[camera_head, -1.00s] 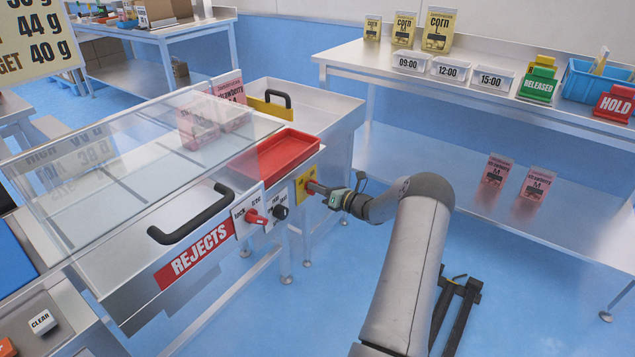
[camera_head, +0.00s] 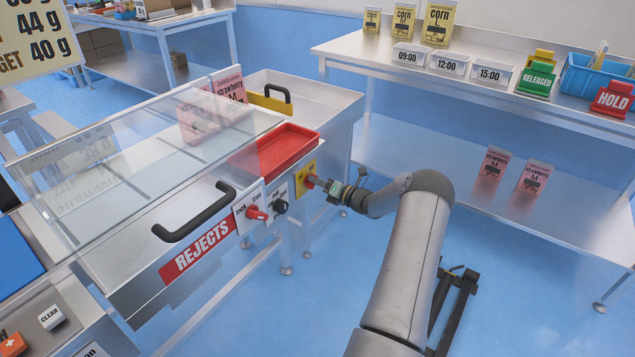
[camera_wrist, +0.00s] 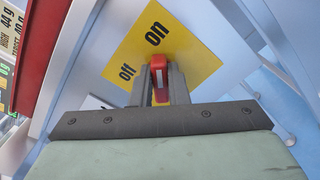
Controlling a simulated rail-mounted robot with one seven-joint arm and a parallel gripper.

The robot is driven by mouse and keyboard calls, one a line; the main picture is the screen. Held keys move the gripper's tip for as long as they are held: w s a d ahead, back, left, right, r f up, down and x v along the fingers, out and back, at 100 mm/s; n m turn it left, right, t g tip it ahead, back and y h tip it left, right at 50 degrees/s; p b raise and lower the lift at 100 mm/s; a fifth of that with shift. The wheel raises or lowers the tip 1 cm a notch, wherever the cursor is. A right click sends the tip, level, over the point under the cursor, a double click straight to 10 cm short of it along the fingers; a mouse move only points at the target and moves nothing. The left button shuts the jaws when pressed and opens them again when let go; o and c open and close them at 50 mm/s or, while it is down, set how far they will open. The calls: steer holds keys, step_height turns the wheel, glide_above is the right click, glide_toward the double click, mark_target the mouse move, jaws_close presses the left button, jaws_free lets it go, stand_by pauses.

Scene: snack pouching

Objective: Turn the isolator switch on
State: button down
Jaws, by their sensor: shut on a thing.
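The isolator switch has a red handle (camera_wrist: 158,66) on a yellow plate (camera_wrist: 187,62) printed "on" and "off". In the wrist view, "on" is above the handle and "off" is to its left. The yellow plate also shows at the right end of the machine front in the head view (camera_head: 299,184). My gripper (camera_wrist: 160,98) is shut on the red handle, with one grey finger on each side. The handle points up in the wrist view, towards the "on" side. The fingers hide its lower part.
A second red switch (camera_head: 257,213) and a black knob (camera_head: 280,206) sit left of the isolator, beside the REJECTS label (camera_head: 198,250). A red tray (camera_head: 275,149) lies above them. A steel bench (camera_head: 440,138) stands to the right. Blue floor is open in front.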

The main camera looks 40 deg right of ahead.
steer(key=c, duration=1.4)
jaws_free()
steer(key=shift+s, duration=0.1)
steer(key=p+v, duration=0.1)
steer(key=v, duration=1.6)
steer(key=shift+s+d, duration=0.1)
steer(key=shift+d, duration=0.05)
